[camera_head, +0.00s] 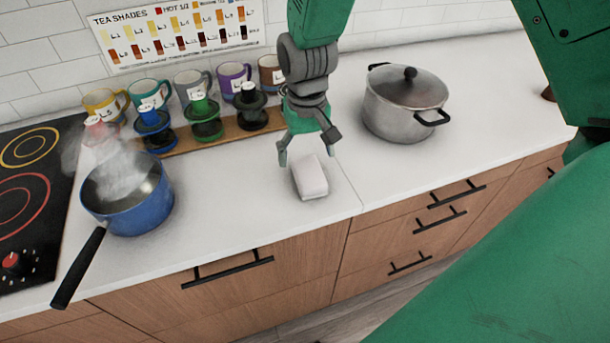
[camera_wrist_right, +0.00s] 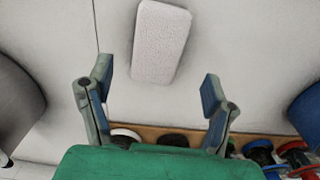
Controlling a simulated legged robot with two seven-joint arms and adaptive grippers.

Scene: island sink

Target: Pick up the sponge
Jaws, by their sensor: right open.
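The sponge is a pale, off-white block (camera_head: 311,177) lying flat on the white countertop, near the front edge of the counter. In the wrist view the sponge (camera_wrist_right: 160,42) lies beyond the fingertips, roughly centred between them. My right gripper (camera_head: 306,150) is open and empty, with its fingers pointing down just behind the sponge. In the wrist view the open fingers of my right gripper (camera_wrist_right: 158,92) stand apart, with bare counter between them. My left gripper is not in view.
A lidded steel pot (camera_head: 404,105) stands to the right of the sponge. A steaming blue saucepan (camera_head: 128,205) sits at the left by the black hob (camera_head: 30,215). Several mugs (camera_head: 192,84) and coloured holders on a wooden board (camera_head: 222,134) line the back. Counter around the sponge is clear.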

